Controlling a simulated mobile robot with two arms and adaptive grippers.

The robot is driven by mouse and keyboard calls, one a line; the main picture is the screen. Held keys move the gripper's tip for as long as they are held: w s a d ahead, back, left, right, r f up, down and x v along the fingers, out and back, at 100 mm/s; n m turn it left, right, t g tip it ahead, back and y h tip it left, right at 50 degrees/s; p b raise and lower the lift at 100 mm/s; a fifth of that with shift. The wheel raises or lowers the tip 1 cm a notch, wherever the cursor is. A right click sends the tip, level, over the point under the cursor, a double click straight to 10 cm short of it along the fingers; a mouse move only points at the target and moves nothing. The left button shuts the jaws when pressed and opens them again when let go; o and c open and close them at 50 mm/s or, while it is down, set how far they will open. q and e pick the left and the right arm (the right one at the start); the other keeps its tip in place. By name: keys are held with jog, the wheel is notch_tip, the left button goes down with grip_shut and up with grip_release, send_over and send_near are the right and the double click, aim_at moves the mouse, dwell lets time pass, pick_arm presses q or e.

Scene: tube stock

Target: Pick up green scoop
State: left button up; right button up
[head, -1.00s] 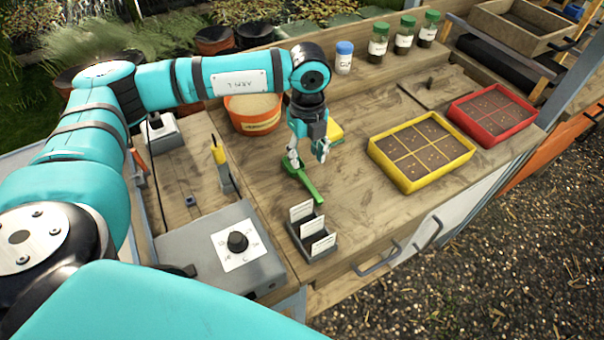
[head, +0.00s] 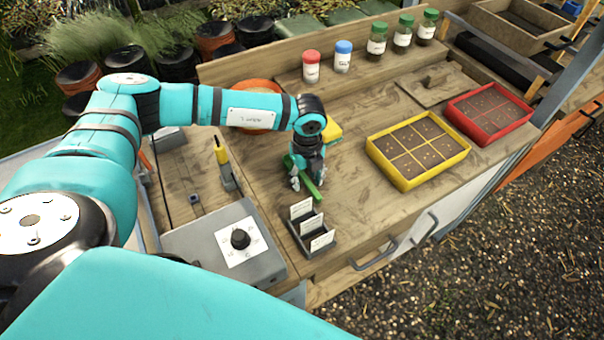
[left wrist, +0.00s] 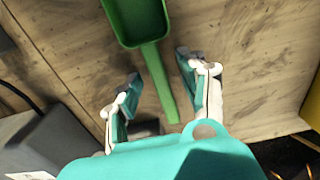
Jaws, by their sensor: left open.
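The green scoop (head: 316,194) lies on the wooden bench top, partly hidden by my left gripper (head: 309,182). In the left wrist view the scoop's bowl (left wrist: 137,18) is at the top edge, partly cut off, and its handle runs down between the two fingers of my left gripper (left wrist: 160,68). The gripper is open, pointing down over the handle, with a visible gap on both sides of it. I cannot tell exactly how high the fingertips are above the bench. My right gripper is not in view.
A card holder (head: 312,246) stands just in front of the scoop. A grey box with a dial (head: 198,240) is to the left. A yellow seed tray (head: 403,184) and a red one (head: 452,115) are to the right. An orange pot (head: 240,88) is behind my arm.

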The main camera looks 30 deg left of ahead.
aim_at(306, 179)
pick_arm(q)
grip_shut()
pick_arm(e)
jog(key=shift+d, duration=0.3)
pick_arm(q)
jog(key=shift+r, duration=0.1)
notch_tip(306, 179, up, 9)
jog(key=shift+r+b, duration=0.1)
jog(key=shift+b, duration=1.15)
jog(key=shift+r, duration=0.35)
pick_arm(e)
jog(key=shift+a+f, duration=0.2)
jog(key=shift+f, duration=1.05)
